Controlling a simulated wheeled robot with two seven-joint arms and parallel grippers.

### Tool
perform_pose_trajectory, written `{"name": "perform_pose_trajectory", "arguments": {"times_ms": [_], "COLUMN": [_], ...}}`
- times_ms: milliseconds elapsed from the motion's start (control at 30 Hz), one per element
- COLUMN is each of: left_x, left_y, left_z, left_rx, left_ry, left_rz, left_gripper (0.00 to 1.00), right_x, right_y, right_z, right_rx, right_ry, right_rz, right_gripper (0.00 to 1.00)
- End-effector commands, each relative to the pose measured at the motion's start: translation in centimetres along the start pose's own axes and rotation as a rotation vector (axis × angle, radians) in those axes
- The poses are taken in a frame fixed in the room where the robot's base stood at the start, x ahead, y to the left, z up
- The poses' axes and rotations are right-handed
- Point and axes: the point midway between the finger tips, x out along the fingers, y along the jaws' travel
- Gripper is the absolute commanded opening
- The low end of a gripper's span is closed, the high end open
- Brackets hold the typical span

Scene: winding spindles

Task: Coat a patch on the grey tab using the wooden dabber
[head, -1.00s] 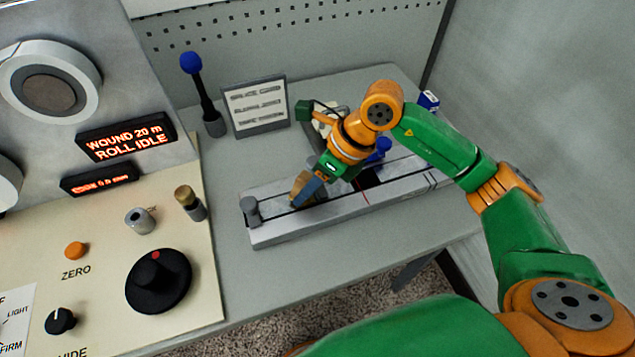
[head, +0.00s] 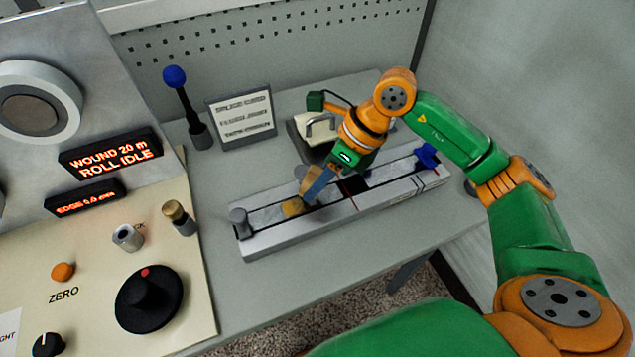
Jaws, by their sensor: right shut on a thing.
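My right gripper (head: 318,186) reaches down over the long grey splicing rail (head: 345,208) and is shut on the wooden dabber (head: 309,173). The dabber is tan and mostly hidden by the blue-grey fingers. An amber patch (head: 292,208) shows on the rail's top just below and left of the fingertips. I cannot tell whether the dabber's end touches it. The grey tab is hard to make out against the grey rail near the patch. My left gripper is out of view.
A grey post (head: 240,222) stands at the rail's left end and a blue clamp (head: 427,155) near its right end. Behind are a sign (head: 241,117), a blue-topped lever (head: 187,105) and a handled block (head: 318,128). The control panel (head: 95,285) fills the left.

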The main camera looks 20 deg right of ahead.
Motion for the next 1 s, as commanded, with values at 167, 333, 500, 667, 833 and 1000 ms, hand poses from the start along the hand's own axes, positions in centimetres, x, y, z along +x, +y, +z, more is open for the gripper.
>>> {"name": "perform_pose_trajectory", "arguments": {"times_ms": [167, 333, 500, 667, 833, 1000], "left_x": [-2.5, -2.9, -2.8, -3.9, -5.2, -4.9], "left_y": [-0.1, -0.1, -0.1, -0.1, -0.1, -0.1], "left_z": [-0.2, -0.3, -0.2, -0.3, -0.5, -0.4], "left_rx": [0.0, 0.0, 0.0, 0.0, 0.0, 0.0], "left_ry": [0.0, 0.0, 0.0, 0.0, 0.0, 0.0], "left_rz": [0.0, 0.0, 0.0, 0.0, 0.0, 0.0], "left_gripper": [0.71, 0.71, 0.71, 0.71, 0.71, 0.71], "right_x": [-2.8, -3.4, -3.3, -4.5, -6.1, -5.9], "right_y": [0.8, 0.9, 0.9, 1.2, 1.7, 1.7], "right_z": [1.3, 1.6, 1.5, 2.1, 2.9, 2.8], "right_rx": [-0.001, 0.0, 0.0, 0.0, 0.0, 0.0], "right_ry": [-0.001, 0.001, 0.0, -0.001, -0.001, 0.0], "right_rz": [-0.001, 0.0, 0.0, -0.001, 0.0, 0.0], "right_gripper": [0.0, 0.0, 0.0, 0.0, 0.0, 0.0]}}
